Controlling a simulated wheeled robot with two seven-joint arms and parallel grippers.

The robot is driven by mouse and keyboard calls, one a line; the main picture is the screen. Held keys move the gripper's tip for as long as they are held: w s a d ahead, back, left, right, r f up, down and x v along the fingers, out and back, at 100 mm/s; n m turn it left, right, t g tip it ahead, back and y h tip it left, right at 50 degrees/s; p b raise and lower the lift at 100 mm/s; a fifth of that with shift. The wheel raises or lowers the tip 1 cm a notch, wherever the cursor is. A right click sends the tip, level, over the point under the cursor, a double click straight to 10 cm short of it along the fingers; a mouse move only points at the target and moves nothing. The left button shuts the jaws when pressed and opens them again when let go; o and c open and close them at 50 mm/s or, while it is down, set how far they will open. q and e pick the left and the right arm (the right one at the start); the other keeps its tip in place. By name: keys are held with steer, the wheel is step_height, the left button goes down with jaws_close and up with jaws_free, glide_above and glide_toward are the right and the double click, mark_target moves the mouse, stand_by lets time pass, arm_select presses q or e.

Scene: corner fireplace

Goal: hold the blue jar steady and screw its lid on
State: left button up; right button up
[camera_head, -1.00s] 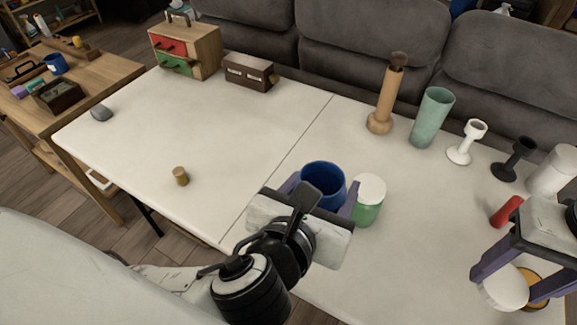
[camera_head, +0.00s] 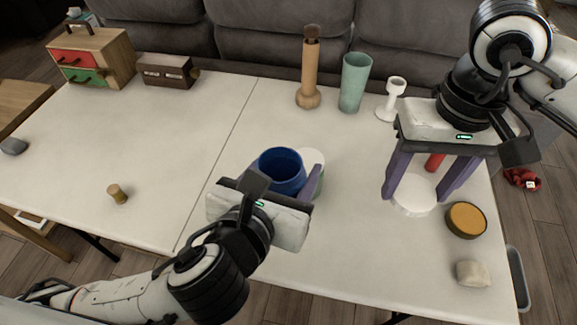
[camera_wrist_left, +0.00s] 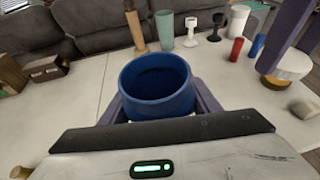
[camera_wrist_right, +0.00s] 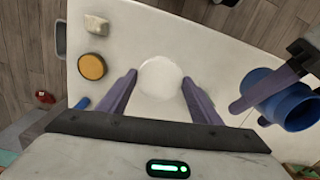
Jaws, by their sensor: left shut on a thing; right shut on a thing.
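The blue jar (camera_head: 282,170) stands open at the table's middle front, its dark inside showing in the left wrist view (camera_wrist_left: 157,88). My left gripper (camera_head: 283,178) is shut around it, one finger on each side. My right gripper (camera_head: 416,192) points down at the right and is shut on a round white lid (camera_head: 414,197). The lid shows between both fingertips in the right wrist view (camera_wrist_right: 161,78). It is well to the right of the jar, apart from it, and appears raised off the table.
A green jar with a white top (camera_head: 312,160) stands close behind the blue jar. A yellow-topped round piece (camera_head: 466,219) and a pale block (camera_head: 473,273) lie right of the lid. A red piece (camera_head: 435,161) is behind my right fingers. A small cork-like piece (camera_head: 117,193) lies left.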

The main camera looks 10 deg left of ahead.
steer(key=w+a+r+n, duration=0.1)
steer(key=a+r+n, duration=0.1)
steer(key=a+r, duration=0.8)
steer(key=n, duration=0.1)
glide_toward(279, 152)
steer(key=s, duration=0.3)
steer(key=shift+d+r, duration=0.25)
steer(key=shift+d, duration=0.1)
steer(key=shift+f, duration=0.1)
steer(key=shift+f, duration=1.9)
steer(key=shift+f, duration=0.9)
steer(key=shift+f, duration=0.5)
